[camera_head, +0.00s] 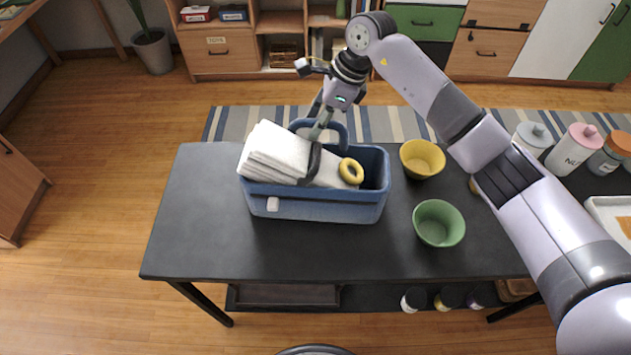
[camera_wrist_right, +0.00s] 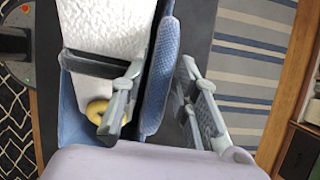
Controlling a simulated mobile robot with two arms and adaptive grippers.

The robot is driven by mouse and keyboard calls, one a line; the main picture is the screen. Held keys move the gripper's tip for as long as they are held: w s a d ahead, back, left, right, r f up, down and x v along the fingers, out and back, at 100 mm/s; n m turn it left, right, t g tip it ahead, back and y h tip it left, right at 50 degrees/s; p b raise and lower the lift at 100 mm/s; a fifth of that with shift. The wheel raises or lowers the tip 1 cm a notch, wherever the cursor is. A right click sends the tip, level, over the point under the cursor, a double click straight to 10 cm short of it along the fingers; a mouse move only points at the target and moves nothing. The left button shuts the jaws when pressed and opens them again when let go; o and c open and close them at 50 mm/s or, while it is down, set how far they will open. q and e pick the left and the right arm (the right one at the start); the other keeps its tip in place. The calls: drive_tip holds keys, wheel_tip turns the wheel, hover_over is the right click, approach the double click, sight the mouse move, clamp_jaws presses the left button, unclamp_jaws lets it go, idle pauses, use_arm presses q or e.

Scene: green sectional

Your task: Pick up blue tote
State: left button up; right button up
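The blue tote (camera_head: 318,207) stands upright on the dark table. It holds folded white towels (camera_head: 275,150) and a yellow ring (camera_head: 351,171). A raised blue handle (camera_head: 338,128) stands along its far side. My right gripper (camera_head: 320,128) reaches down at this handle from the far side. In the right wrist view the gripper (camera_wrist_right: 160,108) is open, with one finger over the inside of the tote and the other outside. The handle (camera_wrist_right: 158,75) lies between them, and a gap shows on the outer side. My left gripper is not in view.
A yellow bowl (camera_head: 422,159) and a green bowl (camera_head: 438,223) stand close to the right of the tote. Several canisters (camera_head: 575,148) stand farther right. The table (camera_head: 200,225) is clear to the left. A striped rug (camera_head: 395,123) lies behind it.

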drive_tip(key=shift+f, duration=0.1)
drive_tip(key=shift+c, duration=0.3)
clamp_jaws()
drive_tip(key=shift+r, duration=0.4)
wheel_tip(320, 180, up, 20)
drive_tip(key=b, duration=0.2)
drive_tip(key=shift+f, duration=0.15)
drive_tip(key=shift+s, duration=0.1)
drive_tip(key=shift+s, duration=0.15)
drive_tip(key=shift+f, duration=0.2)
idle(0.3)
